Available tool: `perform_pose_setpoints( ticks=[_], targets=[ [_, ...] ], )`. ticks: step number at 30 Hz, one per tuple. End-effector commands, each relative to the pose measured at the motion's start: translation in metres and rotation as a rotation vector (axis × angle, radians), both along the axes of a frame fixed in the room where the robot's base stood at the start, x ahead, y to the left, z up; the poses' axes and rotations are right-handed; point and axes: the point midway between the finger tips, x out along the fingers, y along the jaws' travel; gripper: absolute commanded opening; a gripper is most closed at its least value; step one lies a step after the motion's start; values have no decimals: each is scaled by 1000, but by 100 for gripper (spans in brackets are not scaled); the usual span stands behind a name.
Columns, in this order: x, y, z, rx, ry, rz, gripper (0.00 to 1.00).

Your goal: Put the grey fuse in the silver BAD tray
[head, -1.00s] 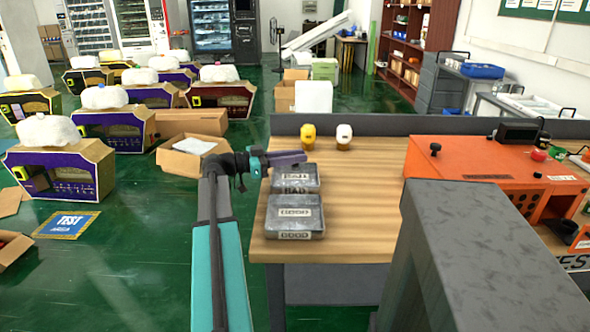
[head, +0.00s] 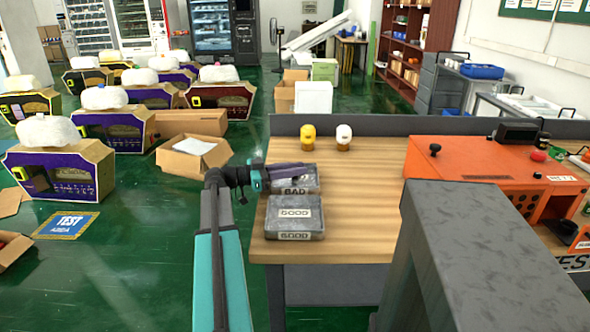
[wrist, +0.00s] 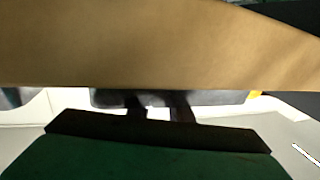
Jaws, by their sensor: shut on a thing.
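The silver BAD tray (head: 309,186) lies at the left side of the wooden table, just behind the silver GOOD tray (head: 295,216). My gripper (head: 284,171) is low over the BAD tray and covers part of it. It is shut on a dark, elongated purplish-grey thing, which I take to be the grey fuse (head: 292,170). Whether that thing touches the tray cannot be told. In the wrist view, my dark fingers (wrist: 160,106) show below a large tan surface that fills the upper part; the fuse is not clearly seen there.
The wooden table (head: 365,190) has free room right of the trays. A yellow-topped item (head: 308,136) and a white-topped item (head: 344,136) stand at the back. An orange machine (head: 470,165) is at the right. A dark raised edge (head: 380,125) runs along the back.

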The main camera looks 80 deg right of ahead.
Motion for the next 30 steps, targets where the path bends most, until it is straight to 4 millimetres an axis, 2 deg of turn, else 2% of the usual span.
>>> perform_pose_setpoints(
  ticks=[11, 12, 15, 30],
  targets=[
    [0, 0, -3, 0, 0, 0, 0],
    [0, 0, -2, 0, 0, 0, 22],
    [0, 0, -2, 0, 0, 0, 38],
    [1, 0, 2, 0, 0, 1, 38]
  ],
)
